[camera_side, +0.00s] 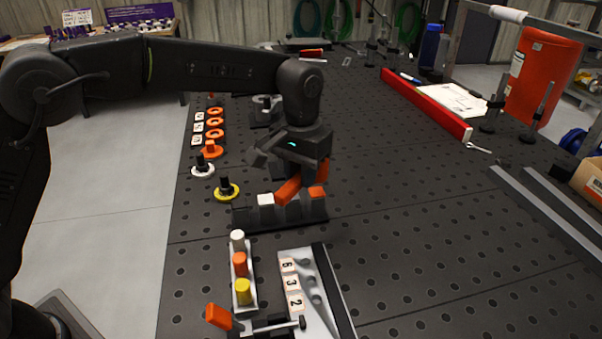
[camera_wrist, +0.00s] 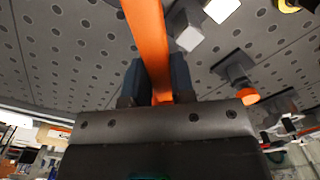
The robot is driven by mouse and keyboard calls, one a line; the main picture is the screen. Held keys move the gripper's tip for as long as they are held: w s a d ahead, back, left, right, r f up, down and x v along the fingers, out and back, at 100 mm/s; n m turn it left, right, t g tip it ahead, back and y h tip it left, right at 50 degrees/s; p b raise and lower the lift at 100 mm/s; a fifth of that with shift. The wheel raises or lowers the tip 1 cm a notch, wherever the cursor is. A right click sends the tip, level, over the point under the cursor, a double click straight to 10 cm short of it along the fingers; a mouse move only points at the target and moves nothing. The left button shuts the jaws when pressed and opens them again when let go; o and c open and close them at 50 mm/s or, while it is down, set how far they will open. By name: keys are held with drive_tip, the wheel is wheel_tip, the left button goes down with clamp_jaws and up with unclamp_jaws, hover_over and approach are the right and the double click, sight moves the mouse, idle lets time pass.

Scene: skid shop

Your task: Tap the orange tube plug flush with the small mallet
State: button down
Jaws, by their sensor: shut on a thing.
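My gripper (camera_side: 297,172) is shut on an orange bar (camera_side: 288,189), which slants down to the left over a dark block. In the wrist view the gripper (camera_wrist: 160,90) has the orange bar (camera_wrist: 147,35) between its fingers, running out of the top of the frame. It looks like the mallet's handle; I cannot make out a head. The dark block (camera_side: 285,217) carries a white cap (camera_side: 265,199) and an orange cap (camera_side: 317,192). A narrow tray (camera_side: 254,295) holds white, orange (camera_side: 240,264) and yellow cylinders. I cannot tell which orange piece is the tube plug.
A sloped metal plate with numbered tags (camera_side: 291,283) and an orange-handled tool (camera_side: 218,316) lie at the front. Yellow (camera_side: 227,192), white (camera_side: 203,170) and orange rings line the left edge. A red rail (camera_side: 425,103) lies back right.

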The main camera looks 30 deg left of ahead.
drive_tip(key=shift+r, duration=0.15)
drive_tip(key=shift+r, duration=1.4)
